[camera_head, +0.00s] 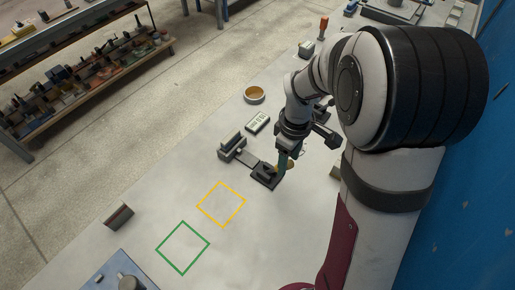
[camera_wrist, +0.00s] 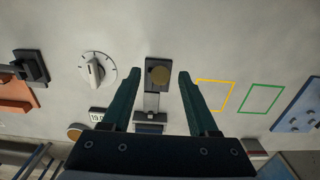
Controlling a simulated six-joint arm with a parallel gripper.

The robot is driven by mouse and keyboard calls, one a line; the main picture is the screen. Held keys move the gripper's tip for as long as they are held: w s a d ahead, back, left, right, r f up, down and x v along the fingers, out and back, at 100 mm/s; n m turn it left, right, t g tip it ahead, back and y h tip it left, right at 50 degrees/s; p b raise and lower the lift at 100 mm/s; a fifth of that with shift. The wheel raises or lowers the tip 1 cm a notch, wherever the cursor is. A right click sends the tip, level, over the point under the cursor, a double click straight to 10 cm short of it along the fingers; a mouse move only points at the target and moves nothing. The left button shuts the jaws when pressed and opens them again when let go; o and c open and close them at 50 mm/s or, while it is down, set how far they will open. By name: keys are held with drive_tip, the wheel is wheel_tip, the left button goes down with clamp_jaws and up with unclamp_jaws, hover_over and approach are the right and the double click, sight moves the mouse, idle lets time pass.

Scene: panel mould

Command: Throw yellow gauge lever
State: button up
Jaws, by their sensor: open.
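My gripper (camera_wrist: 159,79) is open, with one teal finger on each side of the knob and visible gaps on both sides. In the head view my gripper (camera_head: 282,165) points down over the base and hides part of the lever. I cannot tell how high the fingertips are.
A white dial (camera_wrist: 96,70) and an orange block with a dark switch (camera_wrist: 15,92) lie left in the wrist view. A yellow square outline (camera_head: 221,204) and a green one (camera_head: 183,247) mark clear table. A small bowl (camera_head: 254,94) and a dark block (camera_head: 231,146) stand nearby.

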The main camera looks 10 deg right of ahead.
drive_tip(key=shift+r, duration=3.5)
drive_tip(key=s+a+r+m+y, duration=0.1)
drive_tip(key=s+a+m, duration=0.2)
drive_tip(key=s+m, duration=0.4)
drive_tip(key=s+a+r+m, duration=0.2)
drive_tip(key=s+m, duration=0.5)
drive_tip(key=s, duration=0.7)
drive_tip(key=shift+a+m+y, duration=0.3)
drive_tip(key=shift+a+y, duration=0.1)
drive_tip(key=shift+a, duration=0.25)
